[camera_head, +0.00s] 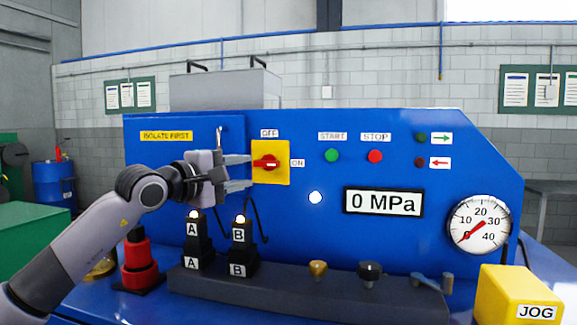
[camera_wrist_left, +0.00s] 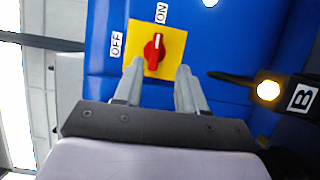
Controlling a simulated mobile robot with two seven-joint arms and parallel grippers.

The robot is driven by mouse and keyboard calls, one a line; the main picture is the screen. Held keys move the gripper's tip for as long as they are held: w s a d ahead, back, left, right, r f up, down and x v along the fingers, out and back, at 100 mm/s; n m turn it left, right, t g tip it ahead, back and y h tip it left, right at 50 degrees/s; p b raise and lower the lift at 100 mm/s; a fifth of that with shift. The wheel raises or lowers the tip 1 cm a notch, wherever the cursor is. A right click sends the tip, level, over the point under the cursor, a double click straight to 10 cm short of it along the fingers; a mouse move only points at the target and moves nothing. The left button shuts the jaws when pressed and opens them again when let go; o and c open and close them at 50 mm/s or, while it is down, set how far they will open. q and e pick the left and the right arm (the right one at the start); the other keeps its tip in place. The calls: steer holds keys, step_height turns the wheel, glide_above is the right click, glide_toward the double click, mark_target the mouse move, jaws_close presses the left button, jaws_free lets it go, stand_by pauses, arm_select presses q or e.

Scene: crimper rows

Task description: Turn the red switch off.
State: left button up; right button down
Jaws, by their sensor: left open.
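The red switch (camera_head: 266,163) is a rotary knob on a yellow plate (camera_head: 283,148) on the blue panel. Its handle lies about level in the head view, in line with the ON label (camera_head: 298,163) at its right; the OFF label (camera_head: 269,133) is above the plate. My left gripper (camera_head: 243,172) is open at the left of the plate, pointing at the panel. In the left wrist view the knob (camera_wrist_left: 154,52) shows just beyond and between the two open fingertips (camera_wrist_left: 160,68), apart from them. My right gripper is not in view.
Green (camera_head: 332,155) and red (camera_head: 375,156) buttons, a 0 MPa display (camera_head: 383,202) and a gauge (camera_head: 479,223) are on the panel. Black blocks A (camera_head: 197,243) and B (camera_head: 241,245), with lit tops, stand below my gripper. A yellow JOG box (camera_head: 518,295) is at front right.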

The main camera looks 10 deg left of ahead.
mark_target(263, 164)
arm_select(q)
steer(key=p+x, duration=0.1)
steer(key=x, duration=0.3)
steer(key=r+p+x, duration=0.1)
steer(key=x, duration=0.1)
steer(key=shift+w+a+p, duration=0.1)
steer(key=shift+a+p, duration=0.1)
steer(key=shift+p, duration=0.15)
steer(key=shift+w+d+f, duration=0.2)
steer(key=shift+w, duration=0.25)
jaws_close()
